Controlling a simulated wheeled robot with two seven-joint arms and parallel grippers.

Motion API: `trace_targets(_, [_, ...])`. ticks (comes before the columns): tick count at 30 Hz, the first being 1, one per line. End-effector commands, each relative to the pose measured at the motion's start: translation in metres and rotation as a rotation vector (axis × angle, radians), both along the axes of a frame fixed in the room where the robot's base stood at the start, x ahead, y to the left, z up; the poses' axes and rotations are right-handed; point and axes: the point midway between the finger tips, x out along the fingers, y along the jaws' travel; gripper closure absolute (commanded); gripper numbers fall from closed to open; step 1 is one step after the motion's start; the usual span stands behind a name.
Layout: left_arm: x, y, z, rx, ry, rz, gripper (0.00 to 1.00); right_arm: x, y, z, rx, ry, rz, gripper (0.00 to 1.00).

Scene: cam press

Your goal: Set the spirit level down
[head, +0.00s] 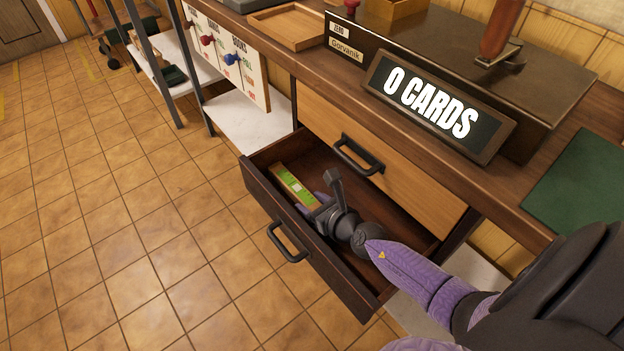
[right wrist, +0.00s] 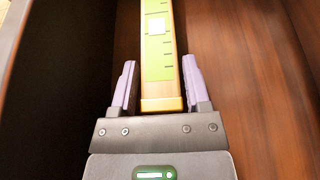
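The spirit level (head: 293,185) is a slim yellow-gold bar with a green face and a white patch. It is inside the open dark drawer (head: 262,193), near its left end, and seems to lie on the drawer floor. My right gripper (head: 318,204) reaches down into the drawer at the level's near end. In the right wrist view, its purple fingers stand on either side of the level (right wrist: 158,75), with narrow gaps between them and the bar. The gripper looks open around it. My left gripper is not in view.
The drawer's front with its black handle (head: 288,243) and its side walls surround my right gripper. A closed light-wood drawer (head: 410,180) sits above it. The counter overhead holds a "0 CARDS" sign (head: 435,107) and a wooden tray (head: 289,27). The tiled floor at left is clear.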

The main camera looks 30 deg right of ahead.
Motion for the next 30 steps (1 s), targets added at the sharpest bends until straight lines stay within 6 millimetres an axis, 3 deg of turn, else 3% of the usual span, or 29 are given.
trace_targets(1, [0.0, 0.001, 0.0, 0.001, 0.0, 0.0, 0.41, 0.0, 0.0, 0.0, 0.0, 0.0, 0.0, 0.27])
trace_targets(3, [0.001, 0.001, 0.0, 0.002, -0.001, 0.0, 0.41, 0.0, 0.0, 0.0, 0.0, 0.0, 0.0, 0.15])
trace_targets(11, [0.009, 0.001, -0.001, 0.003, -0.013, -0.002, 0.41, 0.0, 0.0, 0.001, 0.0, 0.0, 0.0, 0.15])
trace_targets(15, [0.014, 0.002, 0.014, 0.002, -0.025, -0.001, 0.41, 0.0, 0.0, 0.018, 0.001, -0.003, 0.001, 0.15])
trace_targets(24, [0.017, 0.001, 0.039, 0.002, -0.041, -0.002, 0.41, -0.072, -0.005, 0.045, -0.001, 0.003, 0.004, 0.15])
trace_targets(30, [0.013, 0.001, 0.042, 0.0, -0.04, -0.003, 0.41, -0.104, -0.008, 0.056, -0.001, 0.002, 0.001, 0.15])
